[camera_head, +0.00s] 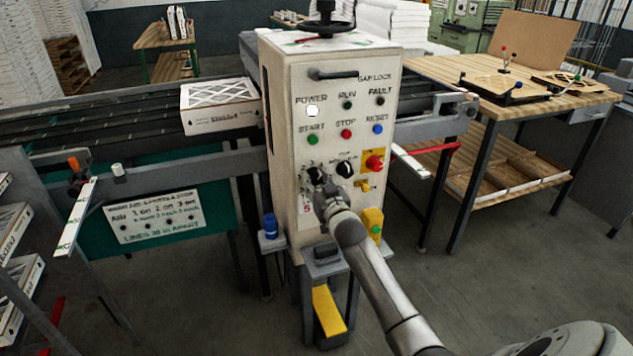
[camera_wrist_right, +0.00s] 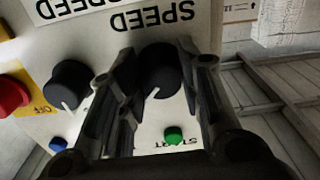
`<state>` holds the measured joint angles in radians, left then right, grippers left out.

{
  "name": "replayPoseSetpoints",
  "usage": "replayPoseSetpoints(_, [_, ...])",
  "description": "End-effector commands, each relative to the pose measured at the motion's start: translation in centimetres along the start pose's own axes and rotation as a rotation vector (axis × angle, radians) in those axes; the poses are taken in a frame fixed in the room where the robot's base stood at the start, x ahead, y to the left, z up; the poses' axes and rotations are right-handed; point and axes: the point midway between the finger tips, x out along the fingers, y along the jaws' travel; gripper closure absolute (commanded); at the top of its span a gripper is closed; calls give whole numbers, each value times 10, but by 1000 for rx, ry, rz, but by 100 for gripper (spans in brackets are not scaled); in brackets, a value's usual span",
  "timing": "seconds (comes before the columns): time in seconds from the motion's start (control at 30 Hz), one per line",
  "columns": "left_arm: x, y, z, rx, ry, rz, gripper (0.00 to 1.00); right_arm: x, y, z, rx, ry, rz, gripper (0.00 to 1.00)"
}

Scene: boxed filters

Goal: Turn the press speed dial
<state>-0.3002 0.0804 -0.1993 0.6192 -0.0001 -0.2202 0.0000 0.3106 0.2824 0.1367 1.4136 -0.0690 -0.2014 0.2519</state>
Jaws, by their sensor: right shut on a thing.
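The press speed dial is a black knob (camera_head: 315,174) at the lower left of the cream control box's front. In the right wrist view, the dial (camera_wrist_right: 159,72) sits between my two fingers, with a white pointer mark and upside-down SPEED lettering near it. My right gripper (camera_head: 319,186) reaches up to the panel from the lower right and is shut on this dial; its fingers partly cover the dial in the head view. A second black dial (camera_head: 345,169) is just to the right, apart from my fingers. My left gripper is not in view.
Close by are a red knob (camera_head: 374,162) on a yellow plate, a green START button (camera_head: 313,140), a red STOP button (camera_head: 346,134) and a blue RESET button (camera_head: 378,129). A boxed filter (camera_head: 219,120) lies on the conveyor at left. A wooden bench (camera_head: 455,77) stands at right.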

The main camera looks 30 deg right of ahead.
Motion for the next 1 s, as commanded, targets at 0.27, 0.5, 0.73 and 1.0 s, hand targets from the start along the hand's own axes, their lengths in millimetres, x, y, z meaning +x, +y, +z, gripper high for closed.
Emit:
replayPoseSetpoints(0.27, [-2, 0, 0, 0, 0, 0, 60, 0, 1, 0, -172, -1, 0, 91])
replayPoseSetpoints(0.5, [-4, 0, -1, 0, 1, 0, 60, 0, 1, 0, -396, 0, 0, 91])
replayPoseSetpoints(0.73, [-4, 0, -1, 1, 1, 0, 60, 0, 1, 0, -615, 0, -1, 91])
replayPoseSetpoints(1.0, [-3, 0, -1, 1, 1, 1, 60, 0, 1, 0, -872, 0, -1, 91])
